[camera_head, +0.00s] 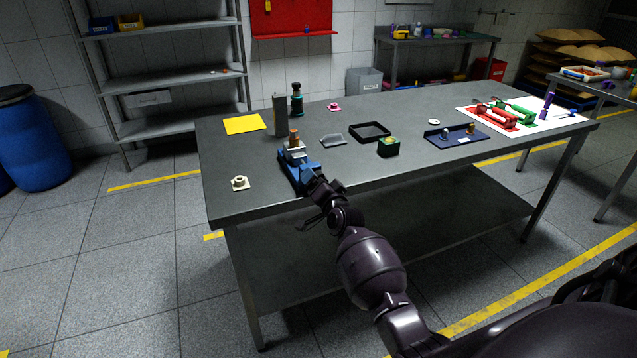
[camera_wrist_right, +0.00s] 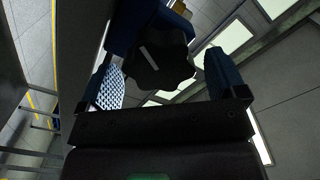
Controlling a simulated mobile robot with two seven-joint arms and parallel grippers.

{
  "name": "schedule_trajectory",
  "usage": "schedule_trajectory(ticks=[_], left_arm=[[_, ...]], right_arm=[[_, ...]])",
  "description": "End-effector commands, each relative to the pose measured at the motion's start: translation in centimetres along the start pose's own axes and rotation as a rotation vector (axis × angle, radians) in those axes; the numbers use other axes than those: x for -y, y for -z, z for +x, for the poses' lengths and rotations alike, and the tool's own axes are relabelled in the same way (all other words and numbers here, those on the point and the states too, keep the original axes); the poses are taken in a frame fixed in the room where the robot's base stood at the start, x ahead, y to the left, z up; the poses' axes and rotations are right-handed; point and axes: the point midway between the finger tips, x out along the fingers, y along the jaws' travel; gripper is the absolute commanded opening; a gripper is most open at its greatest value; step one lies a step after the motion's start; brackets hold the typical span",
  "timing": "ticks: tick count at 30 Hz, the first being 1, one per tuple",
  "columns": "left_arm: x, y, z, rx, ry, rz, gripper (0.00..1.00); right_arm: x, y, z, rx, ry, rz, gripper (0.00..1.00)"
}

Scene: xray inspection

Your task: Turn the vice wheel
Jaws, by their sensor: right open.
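The blue vice (camera_head: 297,170) stands at the front edge of the grey table, with an orange-brown cylindrical part (camera_head: 294,138) upright at its jaws. My right gripper (camera_head: 317,194) is at the vice's near end. In the right wrist view, the dark vice wheel (camera_wrist_right: 160,66) lies between my two spread fingers. The gripper is open around the wheel, with a visible gap to the right finger; contact on the left side is hard to tell. The wheel is mostly hidden by my gripper in the head view. My left gripper is not in view.
A pale flanged part (camera_head: 240,183) lies left of the vice.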

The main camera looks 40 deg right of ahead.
Motion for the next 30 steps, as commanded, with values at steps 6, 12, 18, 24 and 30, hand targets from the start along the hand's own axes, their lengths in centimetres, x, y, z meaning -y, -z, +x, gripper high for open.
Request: schedule_trajectory(ticks=[6,12,18,24,30], left_arm=[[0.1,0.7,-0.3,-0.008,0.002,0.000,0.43],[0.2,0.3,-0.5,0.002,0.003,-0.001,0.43],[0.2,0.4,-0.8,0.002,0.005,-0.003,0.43],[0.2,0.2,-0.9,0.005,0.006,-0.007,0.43],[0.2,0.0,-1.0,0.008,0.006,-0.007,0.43]], right_arm=[[0.1,0.1,-3.4,-0.001,-0.001,0.001,0.90],[0.0,0.1,-6.8,0.000,-0.002,0.000,0.90],[0.0,0.0,-9.1,0.000,-0.001,0.000,0.90],[0.0,0.0,-10.0,0.000,-0.001,0.000,0.90],[0.0,0.0,-10.1,0.000,-0.001,0.000,0.90]])
